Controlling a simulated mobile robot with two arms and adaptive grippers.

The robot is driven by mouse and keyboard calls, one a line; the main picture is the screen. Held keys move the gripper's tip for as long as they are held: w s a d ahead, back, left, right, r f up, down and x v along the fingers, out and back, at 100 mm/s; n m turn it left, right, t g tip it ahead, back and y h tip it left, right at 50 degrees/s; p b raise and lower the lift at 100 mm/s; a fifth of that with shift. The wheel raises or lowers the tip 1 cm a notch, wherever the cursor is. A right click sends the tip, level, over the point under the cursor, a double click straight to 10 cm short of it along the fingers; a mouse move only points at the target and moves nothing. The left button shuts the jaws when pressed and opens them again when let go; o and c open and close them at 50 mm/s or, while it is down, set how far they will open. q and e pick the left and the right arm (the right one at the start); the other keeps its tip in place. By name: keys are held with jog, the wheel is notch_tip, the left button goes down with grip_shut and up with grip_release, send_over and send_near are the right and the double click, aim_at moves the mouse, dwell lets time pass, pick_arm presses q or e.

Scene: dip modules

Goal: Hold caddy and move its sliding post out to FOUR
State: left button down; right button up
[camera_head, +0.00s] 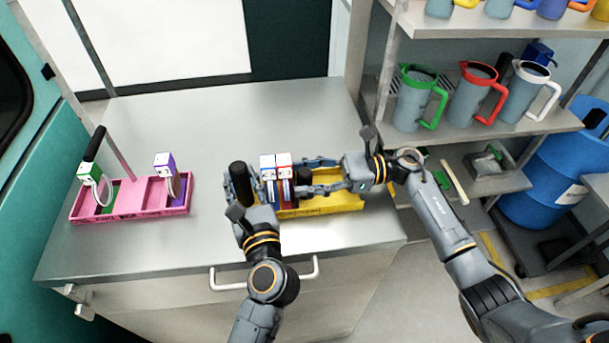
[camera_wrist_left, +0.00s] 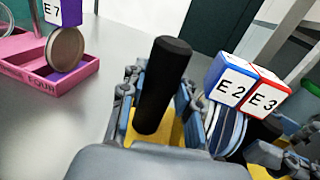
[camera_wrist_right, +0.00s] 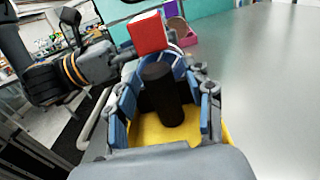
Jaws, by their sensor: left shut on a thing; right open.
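The yellow caddy (camera_head: 335,204) stands near the table's right front part. Its upright black handle (camera_head: 238,178) is at the left end, and my left gripper (camera_head: 241,188) is shut on it. It also shows in the left wrist view (camera_wrist_left: 163,85). Blue module E2 (camera_wrist_left: 230,85) and red module E3 (camera_wrist_left: 264,98) stand side by side right of the handle. A shorter black post (camera_wrist_right: 160,95), probably the sliding post, stands right of them. My right gripper (camera_head: 304,177) is open, its fingers on both sides of this post. The yellow caddy's position labels are hidden.
A pink caddy (camera_head: 133,214) with a green module (camera_head: 88,172) and a purple module E7 (camera_head: 165,163) stands to the left. Shelves with jugs (camera_head: 414,100) stand at the right. The table (camera_head: 200,120) behind the caddies is clear.

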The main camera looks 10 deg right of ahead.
jog(key=shift+a, duration=0.1)
grip_shut()
jog(key=shift+d, duration=2.65)
grip_release()
jog(key=shift+a, duration=0.15)
jog(key=d, duration=1.2)
